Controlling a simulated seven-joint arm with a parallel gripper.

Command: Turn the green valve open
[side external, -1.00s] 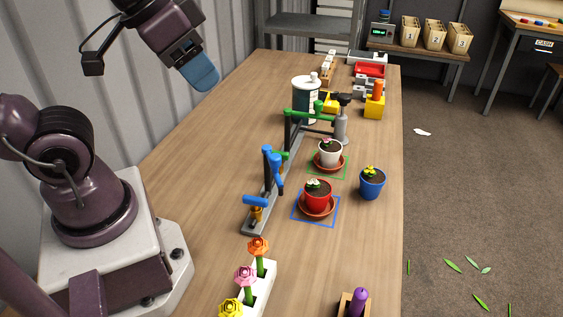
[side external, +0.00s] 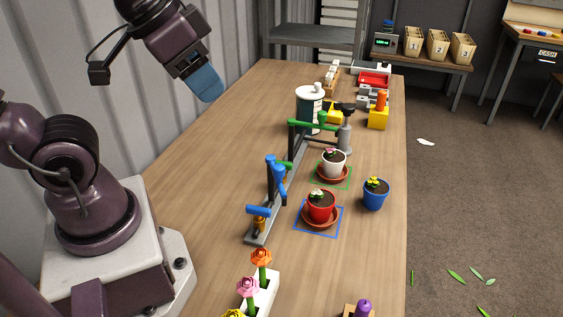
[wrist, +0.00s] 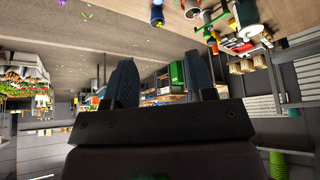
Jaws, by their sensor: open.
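The green valve handle (side external: 283,165) is a short horizontal bar on the grey pipe rack in the middle of the table. A green spout pipe (side external: 305,124) rises beside it and reaches over a white pot (side external: 334,162) with a pink flower. Part of the valve is hidden behind the blue spout and rack posts. My gripper (side external: 207,84) is high above the table's left edge, well left of and above the valve, touching nothing. In the wrist view, its two dark fingers (wrist: 160,82) are spread apart with nothing between them.
A blue handle (side external: 258,211) and blue spout (side external: 279,176) stand nearer on the rack, by a red pot (side external: 321,205). A blue pot (side external: 375,194) stands to the right. The table left of the rack is clear.

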